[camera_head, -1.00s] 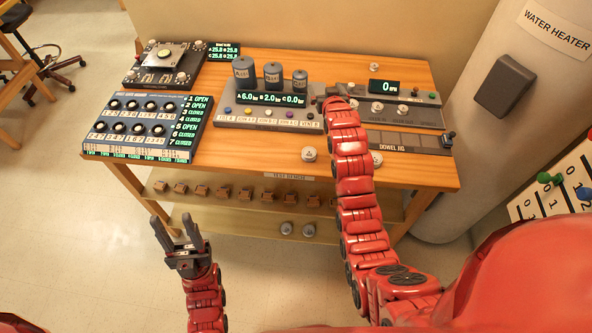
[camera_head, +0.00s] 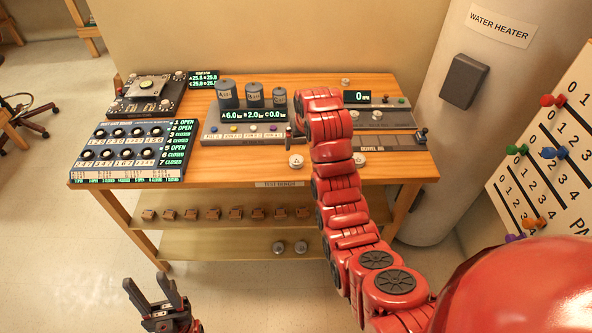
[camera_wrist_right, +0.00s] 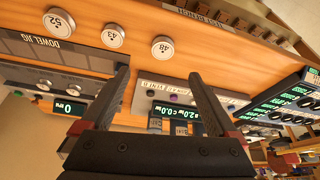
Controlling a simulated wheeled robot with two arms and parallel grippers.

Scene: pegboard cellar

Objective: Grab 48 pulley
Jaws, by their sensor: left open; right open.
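The 48 pulley (camera_wrist_right: 163,47), a small silver disc with its number on top, lies on the wooden bench and shows in the right wrist view. In the head view it appears to be the disc (camera_head: 296,160) near the front edge, left of my right arm. My right gripper (camera_wrist_right: 158,76) is open and empty, its fingers over the bench panel, with the pulley beyond the tips. In the head view my right arm mostly hides this gripper. My left gripper (camera_head: 152,290) is open and empty, low in front of the bench.
The 52 pulley (camera_wrist_right: 59,20) and another disc (camera_wrist_right: 113,35) lie beside it. The dowel jig (camera_head: 400,142) is to the right. Upright canisters (camera_head: 254,95) stand behind on the bench. A knob panel (camera_head: 125,150) is at left; a lower shelf (camera_head: 215,228) holds small blocks.

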